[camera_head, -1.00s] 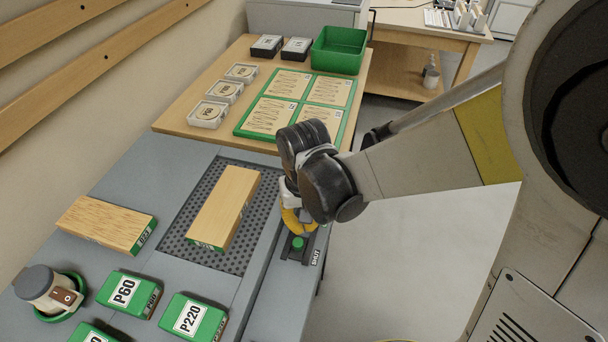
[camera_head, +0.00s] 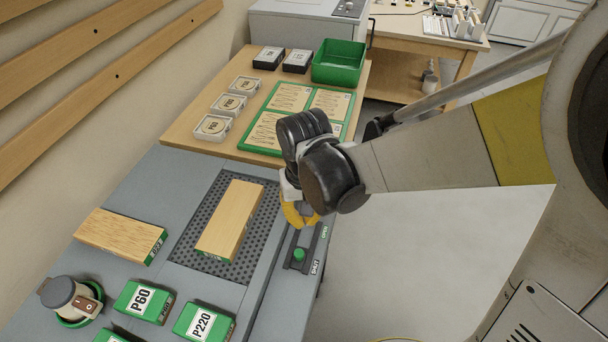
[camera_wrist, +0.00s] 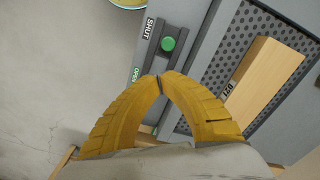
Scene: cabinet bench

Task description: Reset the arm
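My gripper (camera_head: 300,222) is over the right edge of the grey bench, near a slider with a green knob (camera_head: 299,254). In the wrist view the two yellow fingers of my gripper (camera_wrist: 161,80) meet at the tips with nothing between them. The green knob (camera_wrist: 168,43) is just beyond the fingertips, apart from them in the picture, at the SHUT end of its dark track. The OPEN label is at the other end. My black wrist and pale arm reach in from the right.
A wooden block (camera_head: 230,218) lies on the perforated panel (camera_head: 258,232), left of my gripper. Another block (camera_head: 120,236) and green P60 (camera_head: 146,299) and P220 (camera_head: 203,321) blocks are nearby. A wooden table behind holds a green bin (camera_head: 339,62). Open floor lies right.

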